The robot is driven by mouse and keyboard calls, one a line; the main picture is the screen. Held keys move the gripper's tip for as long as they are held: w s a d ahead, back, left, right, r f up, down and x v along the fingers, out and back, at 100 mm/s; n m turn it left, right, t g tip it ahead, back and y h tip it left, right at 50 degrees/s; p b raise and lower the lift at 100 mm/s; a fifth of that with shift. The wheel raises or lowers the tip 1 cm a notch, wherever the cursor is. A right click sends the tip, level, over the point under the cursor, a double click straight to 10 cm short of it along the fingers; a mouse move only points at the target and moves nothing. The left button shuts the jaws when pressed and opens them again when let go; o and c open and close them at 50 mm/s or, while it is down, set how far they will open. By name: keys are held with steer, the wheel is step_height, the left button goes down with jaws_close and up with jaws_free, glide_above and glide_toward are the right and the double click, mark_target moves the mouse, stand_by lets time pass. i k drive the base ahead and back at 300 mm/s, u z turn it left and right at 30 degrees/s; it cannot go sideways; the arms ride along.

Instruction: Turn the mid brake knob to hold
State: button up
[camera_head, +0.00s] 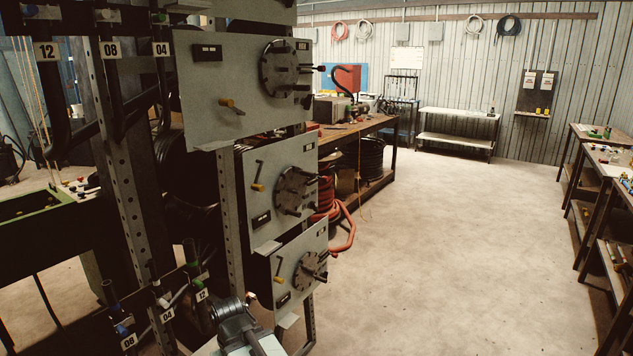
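The mid grey panel (275,221) hangs on a metal rack left of centre, between an upper panel (225,65) and a lower panel (304,250). A small yellow-tipped knob (257,187) with a thin dark lever rising from it sits on the mid panel's left side. A round dark reel disc (290,190) with protruding pegs is to its right. A dark label (261,220) is below the knob; its text is too small to read. I cannot make out my gripper, and nothing is seen touching the knob.
Similar yellow knobs are on the upper panel (231,105) and lower panel (278,278). Red hose (346,232) hangs behind the panels. The concrete floor (450,240) to the right is clear.

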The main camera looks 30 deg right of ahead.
mark_target(311, 204)
steer(key=z, duration=0.4)
steer(key=k, duration=1.3)
steer(key=z, duration=0.7)
steer(key=i, duration=0.85)
steer(key=u, duration=0.6)
steer(key=i, duration=1)
steer(key=u, duration=0.75)
steer(key=k, duration=0.85)
steer(key=u, duration=0.15)
steer(key=i, duration=0.8)
steer(key=z, duration=0.05)
